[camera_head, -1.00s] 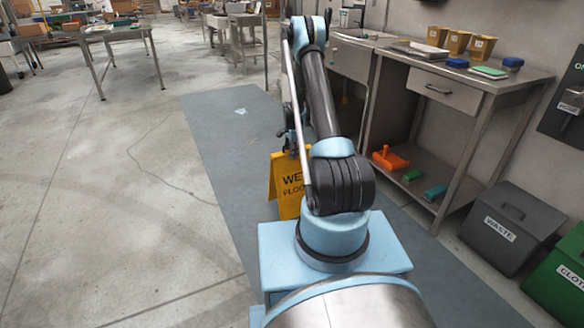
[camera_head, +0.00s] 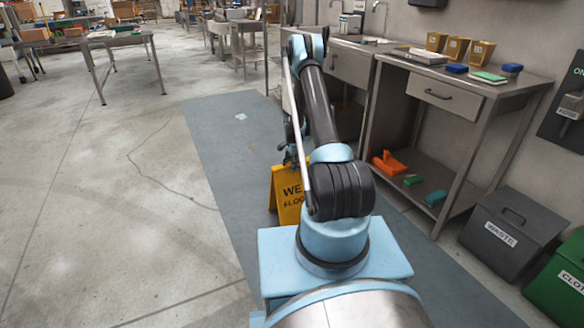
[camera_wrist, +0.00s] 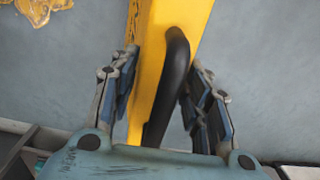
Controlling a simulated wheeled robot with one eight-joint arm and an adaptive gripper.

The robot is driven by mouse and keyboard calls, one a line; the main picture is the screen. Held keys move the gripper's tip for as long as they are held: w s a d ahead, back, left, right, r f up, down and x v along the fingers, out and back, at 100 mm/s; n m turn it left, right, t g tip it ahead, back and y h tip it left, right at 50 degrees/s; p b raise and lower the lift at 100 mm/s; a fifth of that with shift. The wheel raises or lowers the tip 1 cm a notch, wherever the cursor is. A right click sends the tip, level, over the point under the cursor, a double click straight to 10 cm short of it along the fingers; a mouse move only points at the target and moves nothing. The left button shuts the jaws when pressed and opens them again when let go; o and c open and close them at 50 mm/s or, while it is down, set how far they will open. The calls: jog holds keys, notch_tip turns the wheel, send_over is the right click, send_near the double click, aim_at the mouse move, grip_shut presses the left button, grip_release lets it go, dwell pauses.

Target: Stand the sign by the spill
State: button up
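The yellow wet floor sign (camera_head: 285,196) stands out partly behind my arm in the head view, with black lettering that my arm partly covers. In the wrist view the sign (camera_wrist: 182,22) runs between my fingers, with its black handle (camera_wrist: 172,82) toward the middle. A glossy yellow patch, seemingly the spill (camera_wrist: 45,8), shows on the floor at the wrist view's top left. I cannot tell whether the sign touches the floor.
A steel workbench (camera_head: 470,90) stands on the right, with tubs and sponges on top and brushes on its lower shelf. A grey waste bin (camera_head: 510,240) and a green bin (camera_head: 560,275) stand below right. Open floor lies left of the grey floor strip (camera_head: 215,140).

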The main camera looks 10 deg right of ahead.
jog(key=shift+r, duration=0.15)
notch_tip(320, 180, up, 12)
jog(key=shift+r, duration=0.15)
jog(key=s+r+n+t, duration=0.1)
jog(key=s+r+n, duration=0.2)
jog(key=s+r, duration=1)
jog(key=s+r+n, duration=0.4)
jog(key=s+r, duration=0.7)
jog(key=r, duration=0.4)
jog(key=s+r+n, duration=0.3)
jog(key=s, duration=1.4)
jog(key=s+f+n, duration=0.2)
jog(key=s+f, duration=0.1)
jog(key=s, duration=0.4)
jog(key=s+f+n+t, duration=0.1)
jog(key=s+f+n, duration=0.1)
jog(key=s, duration=0.6)
jog(key=shift+s+f+n, duration=0.3)
jog(key=shift+f, duration=0.6)
